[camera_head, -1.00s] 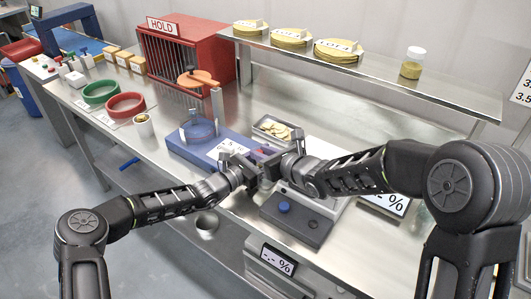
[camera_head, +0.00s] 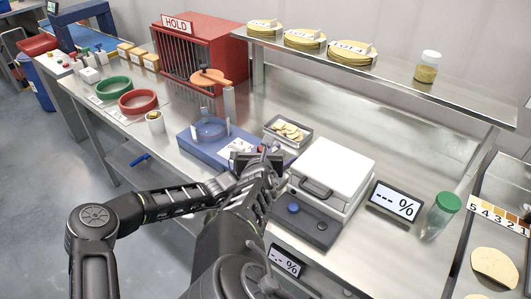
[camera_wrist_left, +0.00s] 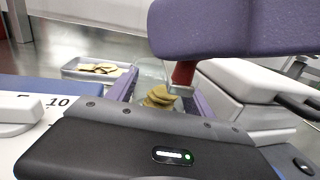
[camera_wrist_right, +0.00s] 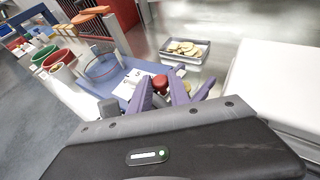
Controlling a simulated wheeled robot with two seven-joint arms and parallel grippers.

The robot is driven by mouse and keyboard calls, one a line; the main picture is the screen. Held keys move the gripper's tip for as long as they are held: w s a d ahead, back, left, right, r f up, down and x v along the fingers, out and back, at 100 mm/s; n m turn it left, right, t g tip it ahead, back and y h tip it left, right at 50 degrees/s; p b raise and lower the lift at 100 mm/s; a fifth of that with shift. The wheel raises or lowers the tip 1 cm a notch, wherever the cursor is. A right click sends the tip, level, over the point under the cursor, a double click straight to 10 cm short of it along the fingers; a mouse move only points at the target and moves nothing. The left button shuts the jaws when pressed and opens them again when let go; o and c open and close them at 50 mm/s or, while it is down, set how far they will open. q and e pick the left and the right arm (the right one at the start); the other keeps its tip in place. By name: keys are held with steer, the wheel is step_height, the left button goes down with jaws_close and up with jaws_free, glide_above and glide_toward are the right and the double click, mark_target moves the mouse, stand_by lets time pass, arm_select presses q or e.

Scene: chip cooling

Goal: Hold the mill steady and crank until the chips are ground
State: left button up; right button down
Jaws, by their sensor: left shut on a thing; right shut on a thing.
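The mill shows in the left wrist view as a clear cup (camera_wrist_left: 152,72) with yellow chips (camera_wrist_left: 160,97) in it and a red part (camera_wrist_left: 183,73) above. My left gripper (camera_wrist_left: 158,88) is shut around the cup, its purple fingers on either side. In the right wrist view a red knob (camera_wrist_right: 160,82) sits between the purple fingers of my right gripper (camera_wrist_right: 164,92), which is shut on it. In the head view both grippers meet beside the blue-based device (camera_head: 188,143), and the arms hide most of the mill. How finely the chips are ground cannot be told.
A metal tray of chips (camera_head: 268,125) lies behind the grippers. A white-lidded device (camera_head: 335,165) and a % display (camera_head: 396,200) stand close on the right. A green-capped jar (camera_head: 441,215) is near the front right. The counter behind the tray is clear.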

steer(key=shift+w+a+r+m+h, duration=0.1)
steer(key=shift+w+m+h, duration=0.15)
steer(key=shift+m+h, duration=0.3)
steer(key=shift+w+a+m+h, duration=0.1)
steer(key=shift+w+m+h, duration=0.1)
steer(key=shift+m+h, duration=0.35)
steer(key=shift+a, duration=0.1)
steer(key=shift+a+r+h, duration=0.15)
steer(key=shift+h, duration=0.15)
steer(key=c, duration=1.2)
jaws_free()
steer(key=shift+c, duration=0.2)
